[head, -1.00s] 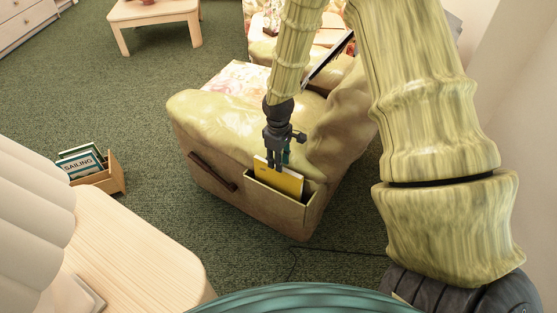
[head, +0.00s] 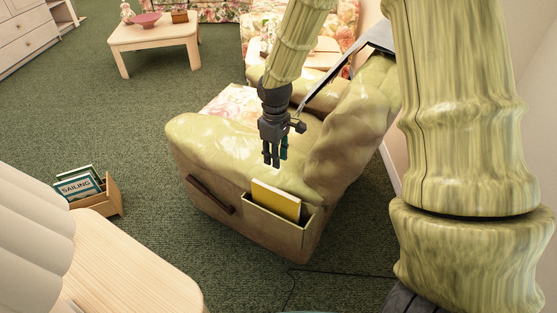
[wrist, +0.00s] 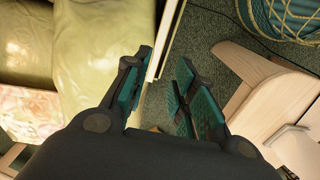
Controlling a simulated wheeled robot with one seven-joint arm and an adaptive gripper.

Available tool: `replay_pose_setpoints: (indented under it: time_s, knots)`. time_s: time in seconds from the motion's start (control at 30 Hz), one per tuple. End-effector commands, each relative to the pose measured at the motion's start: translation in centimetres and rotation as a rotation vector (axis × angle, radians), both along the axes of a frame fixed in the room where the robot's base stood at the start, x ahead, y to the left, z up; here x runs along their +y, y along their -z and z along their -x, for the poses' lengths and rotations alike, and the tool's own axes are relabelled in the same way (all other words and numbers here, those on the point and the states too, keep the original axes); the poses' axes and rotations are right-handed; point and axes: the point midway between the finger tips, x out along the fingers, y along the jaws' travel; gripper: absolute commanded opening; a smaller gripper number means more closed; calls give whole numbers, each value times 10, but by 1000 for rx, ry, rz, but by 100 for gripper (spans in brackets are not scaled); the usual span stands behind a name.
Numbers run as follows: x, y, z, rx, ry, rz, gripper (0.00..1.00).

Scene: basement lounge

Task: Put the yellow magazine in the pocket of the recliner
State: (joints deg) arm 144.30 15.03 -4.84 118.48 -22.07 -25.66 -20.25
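The yellow magazine (head: 275,200) stands in the side pocket (head: 265,216) of the green recliner (head: 220,140). Its lower part is hidden behind the pocket's front wall, and its upper part sticks out above the rim, leaning slightly. My gripper (head: 272,163) is above the magazine, apart from it, over the recliner's armrest. In the wrist view my gripper (wrist: 160,92) has its two teal-padded fingers spread, with nothing between them.
A wooden box with a "SAILING" magazine (head: 76,187) stands on the carpet at left. A pale wooden table (head: 125,265) and a white ribbed shape (head: 35,225) are at front left. A low table (head: 154,40) with a pink bowl is at the back. Green carpet between is clear.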

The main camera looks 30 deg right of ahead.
Motion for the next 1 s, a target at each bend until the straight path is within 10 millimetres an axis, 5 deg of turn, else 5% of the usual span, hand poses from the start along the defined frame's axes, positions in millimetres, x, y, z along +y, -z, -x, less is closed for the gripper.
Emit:
replay_pose_setpoints:
  time_s: [0.17,0.37,0.7,1.0]
  knots:
    - [12,28,12,7,24,-13,26]
    - [44,105,50,13,105,-46,26]
    - [88,216,146,19,276,-70,26]
    - [111,279,250,19,424,-46,26]
